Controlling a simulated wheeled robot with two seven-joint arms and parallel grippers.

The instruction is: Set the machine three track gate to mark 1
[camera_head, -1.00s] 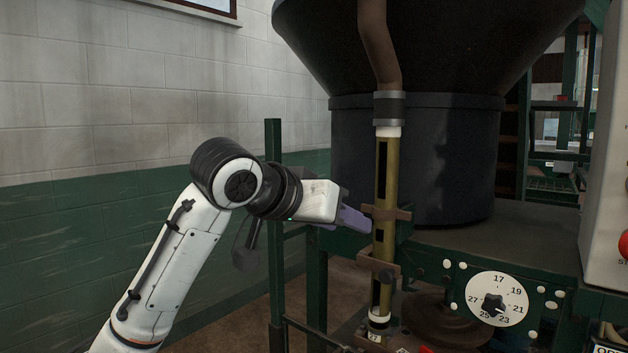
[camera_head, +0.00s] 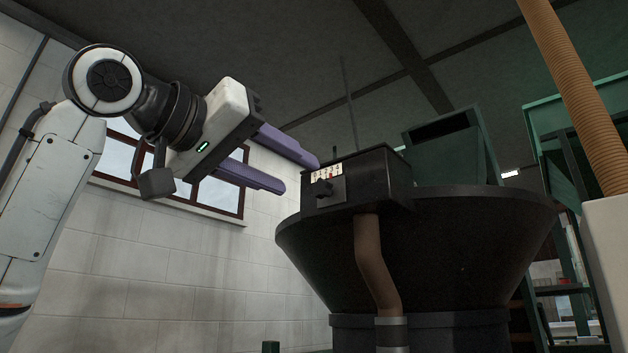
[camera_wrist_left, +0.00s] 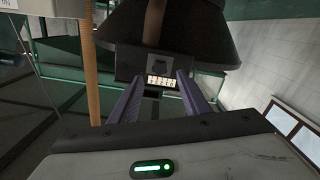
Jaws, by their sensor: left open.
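The track gate is a dark box (camera_head: 375,180) on the rim of the black hopper. Its front carries a small pale plate with marks (camera_head: 327,173) and a dark knob or slider (camera_head: 330,191); the marks are too small to read. My left gripper (camera_head: 302,174) is open and empty, its two purple fingers pointing at the box from the left. In the left wrist view the marked plate (camera_wrist_left: 160,81) shows between the open fingers (camera_wrist_left: 160,88), apart from them. My right gripper is not in view.
The black bowl-shaped hopper (camera_head: 470,250) fills the right middle. A brown pipe (camera_head: 372,260) drops from under the box. A ribbed tan hose (camera_head: 580,90) and green frames stand at right. A white wall with a window is behind my left arm.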

